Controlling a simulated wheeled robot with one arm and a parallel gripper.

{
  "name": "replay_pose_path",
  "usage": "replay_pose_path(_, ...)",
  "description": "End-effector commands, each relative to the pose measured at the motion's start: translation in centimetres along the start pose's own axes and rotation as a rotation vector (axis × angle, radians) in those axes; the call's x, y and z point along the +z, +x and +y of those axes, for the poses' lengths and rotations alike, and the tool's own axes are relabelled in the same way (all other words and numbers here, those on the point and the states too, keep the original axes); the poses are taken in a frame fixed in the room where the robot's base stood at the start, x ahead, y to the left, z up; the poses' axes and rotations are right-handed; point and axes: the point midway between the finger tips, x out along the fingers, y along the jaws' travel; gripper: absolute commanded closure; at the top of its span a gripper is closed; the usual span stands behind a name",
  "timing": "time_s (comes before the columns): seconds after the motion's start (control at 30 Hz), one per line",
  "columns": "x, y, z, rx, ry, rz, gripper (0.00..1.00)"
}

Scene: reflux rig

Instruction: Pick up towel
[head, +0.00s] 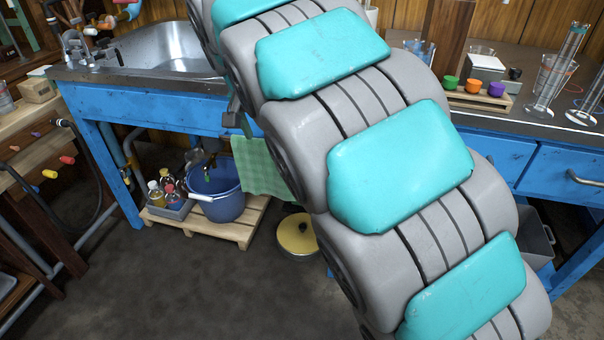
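A green checked towel (258,165) hangs below the front edge of the blue sink bench. Its right side is hidden behind my arm, and I cannot make out clearly what holds it up. My large grey and teal arm crosses the view from the lower right to the top edge. My gripper is not visible, so its place relative to the towel cannot be seen.
The blue bench (150,108) carries a metal sink (160,48). Beneath it, a wooden pallet (232,232) holds a blue bucket (217,205) and a bottle tray. A round yellow-topped object (297,235) stands beside it. Glassware (553,70) stands at right. The front floor is clear.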

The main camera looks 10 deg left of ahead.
Motion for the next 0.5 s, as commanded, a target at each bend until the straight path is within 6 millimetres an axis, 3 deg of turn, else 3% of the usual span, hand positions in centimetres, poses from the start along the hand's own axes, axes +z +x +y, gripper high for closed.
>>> replay_pose_path(0.27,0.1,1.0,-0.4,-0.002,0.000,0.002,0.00)
replay_pose_path(0.5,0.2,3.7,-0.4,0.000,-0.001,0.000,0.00)
